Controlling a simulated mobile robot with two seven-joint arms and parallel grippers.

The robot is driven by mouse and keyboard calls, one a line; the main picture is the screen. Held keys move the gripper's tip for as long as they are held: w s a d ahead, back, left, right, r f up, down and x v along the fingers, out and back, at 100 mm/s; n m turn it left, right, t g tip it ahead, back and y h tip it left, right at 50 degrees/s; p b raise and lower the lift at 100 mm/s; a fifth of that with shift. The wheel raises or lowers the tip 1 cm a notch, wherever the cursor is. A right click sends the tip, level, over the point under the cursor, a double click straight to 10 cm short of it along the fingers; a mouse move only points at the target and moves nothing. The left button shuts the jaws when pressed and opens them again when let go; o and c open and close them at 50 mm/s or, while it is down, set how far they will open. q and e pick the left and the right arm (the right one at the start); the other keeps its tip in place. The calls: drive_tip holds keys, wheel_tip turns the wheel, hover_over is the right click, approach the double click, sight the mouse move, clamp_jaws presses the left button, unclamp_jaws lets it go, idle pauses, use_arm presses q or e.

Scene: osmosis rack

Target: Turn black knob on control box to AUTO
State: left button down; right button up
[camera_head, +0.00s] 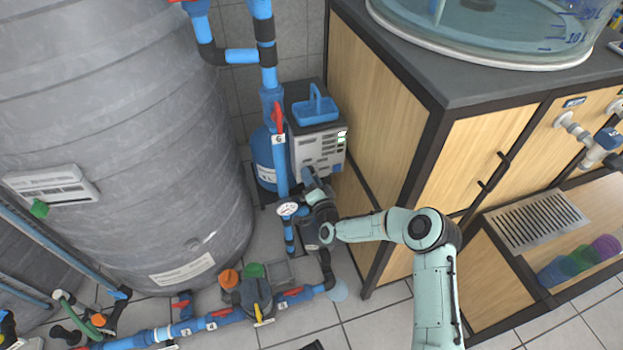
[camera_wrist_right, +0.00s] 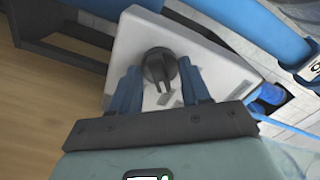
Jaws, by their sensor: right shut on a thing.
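The control box (camera_head: 320,150) is a pale grey box on the floor beside the wooden cabinet, with a small green light on its front. Its pale face (camera_wrist_right: 217,72) fills the middle of the right wrist view. The round black knob (camera_wrist_right: 159,66) with a raised grip bar sits on that face. My right gripper (camera_head: 308,176) reaches the box front, and its blue fingers (camera_wrist_right: 160,86) are shut on the knob, one on each side. The knob is hidden in the head view. I cannot read its markings. My left gripper is not in view.
A large grey tank (camera_head: 130,130) stands at the left. A blue vertical pipe (camera_head: 280,150) with a red handle and a gauge (camera_head: 288,209) stand close left of my gripper. The cabinet (camera_head: 375,110) closes off the right. A blue tray (camera_head: 316,108) sits on the box.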

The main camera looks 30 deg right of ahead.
drive_tip(key=o, duration=1.1)
drive_tip(key=shift+c, duration=0.2)
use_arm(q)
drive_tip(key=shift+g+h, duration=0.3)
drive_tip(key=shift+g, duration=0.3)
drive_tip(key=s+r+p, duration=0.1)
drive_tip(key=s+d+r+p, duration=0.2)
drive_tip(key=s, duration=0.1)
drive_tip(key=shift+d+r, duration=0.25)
use_arm(e)
drive_tip(key=v, duration=1.3)
drive_tip(key=shift+s, duration=0.25)
drive_tip(key=shift+f, duration=0.1)
